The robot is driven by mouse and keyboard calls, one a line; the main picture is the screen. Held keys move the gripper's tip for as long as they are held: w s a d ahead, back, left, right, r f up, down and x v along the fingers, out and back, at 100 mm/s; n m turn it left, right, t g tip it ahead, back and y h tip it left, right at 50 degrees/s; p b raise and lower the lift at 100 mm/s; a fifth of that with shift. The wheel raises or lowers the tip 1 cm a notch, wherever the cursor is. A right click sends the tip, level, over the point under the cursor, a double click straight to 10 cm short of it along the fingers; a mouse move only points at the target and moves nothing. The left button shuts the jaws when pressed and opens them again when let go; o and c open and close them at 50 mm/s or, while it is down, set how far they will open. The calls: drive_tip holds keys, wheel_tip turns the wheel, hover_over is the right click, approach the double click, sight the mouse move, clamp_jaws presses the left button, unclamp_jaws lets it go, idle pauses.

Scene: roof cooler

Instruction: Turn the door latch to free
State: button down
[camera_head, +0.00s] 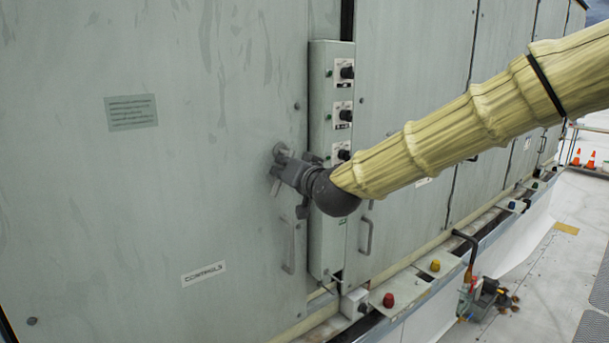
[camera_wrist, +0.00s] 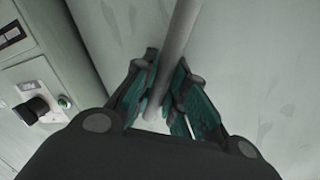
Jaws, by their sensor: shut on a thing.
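The door latch (camera_head: 276,187) is a small grey lever on the right side of the pale green door (camera_head: 210,230) labelled CONTROLS. My gripper (camera_head: 283,170) is at the latch and hides much of it in the head view. In the wrist view the latch shows as a grey bar (camera_wrist: 181,42), tilted slightly with its top to the right. The teal-padded fingers of my gripper (camera_wrist: 160,95) are shut on the bar near its lower end. The latch's pivot cannot be made out clearly.
A narrow control panel (camera_head: 320,215) with black knobs stands just right of the door's edge; one knob (camera_wrist: 33,109) shows in the wrist view. A door handle (camera_head: 290,248) is below my gripper. A ledge with a red button (camera_head: 388,300) runs along the bottom.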

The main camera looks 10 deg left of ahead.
sight(269, 156)
drive_tip(key=m, duration=0.2)
drive_tip(key=r+m+g+b, duration=0.1)
drive_tip(key=m+b, duration=0.1)
drive_tip(key=m, duration=0.1)
drive_tip(key=shift+s+a+r+m+g+y, duration=0.15)
drive_tip(key=shift+s+a+m+g+y, duration=0.15)
drive_tip(key=shift+s+a, duration=0.1)
drive_tip(key=shift+s+a+r+m+b, duration=0.1)
drive_tip(key=shift+r+m+b, duration=0.25)
drive_tip(key=shift+m, duration=0.65)
drive_tip(key=shift+r+m+g+y+b, duration=0.25)
drive_tip(key=shift+m, duration=0.4)
drive_tip(key=shift+r+m+g+y+b, duration=0.2)
drive_tip(key=shift+m+g+y, duration=0.05)
drive_tip(key=shift+m, duration=0.4)
drive_tip(key=shift+r, duration=0.1)
drive_tip(key=c, duration=1.5)
unclamp_jaws()
drive_tip(key=shift+o, duration=0.3)
drive_tip(key=shift+s, duration=0.1)
drive_tip(key=v, duration=1.2)
